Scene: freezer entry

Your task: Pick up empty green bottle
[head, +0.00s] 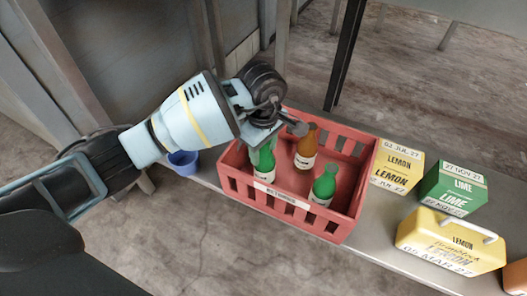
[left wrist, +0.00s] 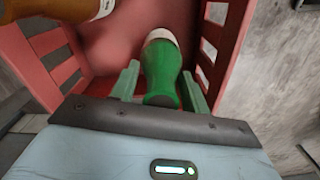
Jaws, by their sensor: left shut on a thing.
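The red crate (head: 340,222) stands on the grey shelf. At its left end is a green bottle (head: 264,165) with a pale label, partly hidden under my left gripper (head: 266,134). In the left wrist view this green bottle (left wrist: 162,62) lies between the two fingers of my left gripper (left wrist: 161,88), which is shut on it. A second green bottle (head: 324,187) and an orange-brown bottle (head: 306,148) stand in the crate. Whether the bottles are empty, I cannot tell. My right gripper is not in view.
Right of the crate are a yellow lemon carton (head: 397,168), a green lime carton (head: 452,190) and a yellow lemon jug (head: 452,240). A blue cup (head: 184,163) is left of the crate. A dark post (head: 346,55) rises behind it.

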